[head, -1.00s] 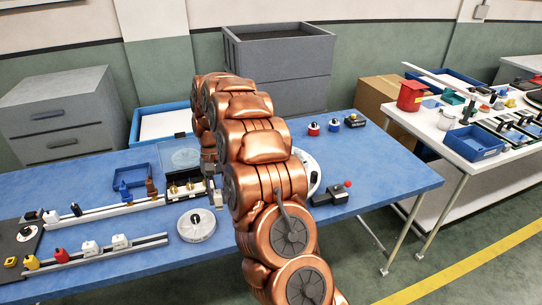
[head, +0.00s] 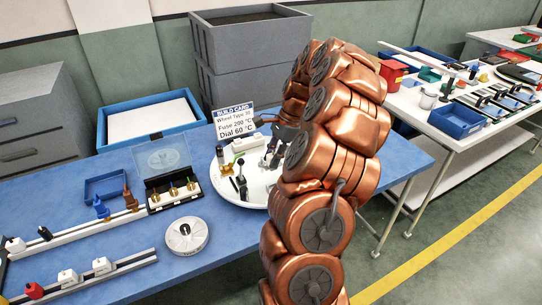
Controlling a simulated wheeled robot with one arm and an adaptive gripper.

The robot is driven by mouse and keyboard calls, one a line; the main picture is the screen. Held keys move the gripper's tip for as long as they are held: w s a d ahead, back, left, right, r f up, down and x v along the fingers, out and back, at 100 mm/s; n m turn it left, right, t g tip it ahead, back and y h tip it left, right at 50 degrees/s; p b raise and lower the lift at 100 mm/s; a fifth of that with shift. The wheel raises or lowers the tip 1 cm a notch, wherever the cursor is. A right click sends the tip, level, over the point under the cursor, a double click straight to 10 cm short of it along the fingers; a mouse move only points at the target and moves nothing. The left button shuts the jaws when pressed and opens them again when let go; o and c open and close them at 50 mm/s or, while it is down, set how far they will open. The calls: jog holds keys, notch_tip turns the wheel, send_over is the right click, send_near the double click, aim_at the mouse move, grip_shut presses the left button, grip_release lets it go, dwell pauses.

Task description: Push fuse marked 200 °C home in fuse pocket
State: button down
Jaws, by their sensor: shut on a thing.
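My gripper (head: 275,145) is over the right part of a white round turntable (head: 256,198), partly covered by my own arm. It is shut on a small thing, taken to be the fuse. That thing is too small and too hidden to read any mark. The fuse pocket cannot be made out; the turntable carries a white block, a brass-coloured part (head: 227,170) and dark upright parts (head: 240,185). I cannot tell whether the fuse touches a pocket. A build card (head: 235,124) behind the turntable reads fuse 200 °C and dial 60 °C.
An open case (head: 153,205) with brass-coloured pieces stands left of the turntable. A white round wheel (head: 186,250) lies in front of it. Rails with small coloured parts, a blue tray (head: 107,176) and a white-lined blue bin (head: 104,140) are further left. Grey crates (head: 250,75) stand behind.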

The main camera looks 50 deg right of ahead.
aim_at(272, 170)
jog(key=shift+a+f+b, duration=0.1)
jog(key=shift+f+b, duration=0.35)
jog(key=shift+f, duration=2.25)
jog(key=shift+f+b, duration=0.9)
jog(key=shift+f, duration=0.45)
dwell(0.9)
jog(key=c, duration=0.9)
grip_release()
jog(key=shift+o, duration=0.2)
jog(key=shift+r, duration=0.1)
jog(key=shift+p+v, duration=0.5)
jog(key=shift+v, duration=2.45)
